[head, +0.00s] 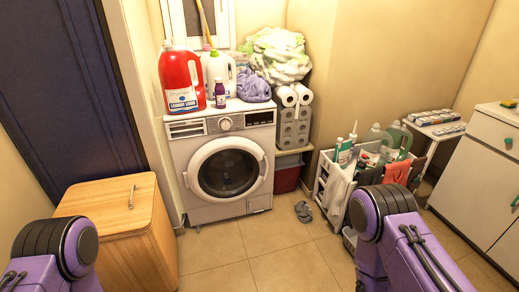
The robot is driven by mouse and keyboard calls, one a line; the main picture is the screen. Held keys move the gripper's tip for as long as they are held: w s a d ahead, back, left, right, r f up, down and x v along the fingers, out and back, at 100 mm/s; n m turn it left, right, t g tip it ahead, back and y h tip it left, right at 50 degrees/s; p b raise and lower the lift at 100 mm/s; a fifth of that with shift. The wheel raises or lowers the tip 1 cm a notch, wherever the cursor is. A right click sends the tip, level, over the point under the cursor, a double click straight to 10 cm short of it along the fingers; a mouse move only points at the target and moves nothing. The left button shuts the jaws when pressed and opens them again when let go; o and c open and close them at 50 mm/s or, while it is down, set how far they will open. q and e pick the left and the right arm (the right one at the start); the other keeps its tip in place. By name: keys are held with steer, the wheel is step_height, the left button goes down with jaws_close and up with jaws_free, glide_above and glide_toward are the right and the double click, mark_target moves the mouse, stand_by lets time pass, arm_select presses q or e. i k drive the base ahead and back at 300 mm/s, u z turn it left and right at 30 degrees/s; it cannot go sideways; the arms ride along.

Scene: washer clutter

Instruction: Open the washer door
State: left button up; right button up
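The white front-loading washer (222,160) stands against the back wall. Its round door (228,171), a white ring with dark glass, looks shut. The control panel with a knob (225,123) is above the door. My purple arms rise at the lower left and lower right of the head view, well apart from the washer. Neither gripper is in view.
A wooden cabinet (128,232) stands at the left front. A red detergent bottle (181,78), a white bottle and purple cloth sit on the washer. A cart of bottles (338,185) stands to the right, with grey slippers (303,212) nearby. The tiled floor (245,250) before the washer is clear.

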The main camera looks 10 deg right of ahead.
mark_target(194, 177)
steer(key=i, duration=0.45)
steer(key=z, duration=1.35)
steer(key=i, duration=1.7)
steer(key=u, duration=0.6)
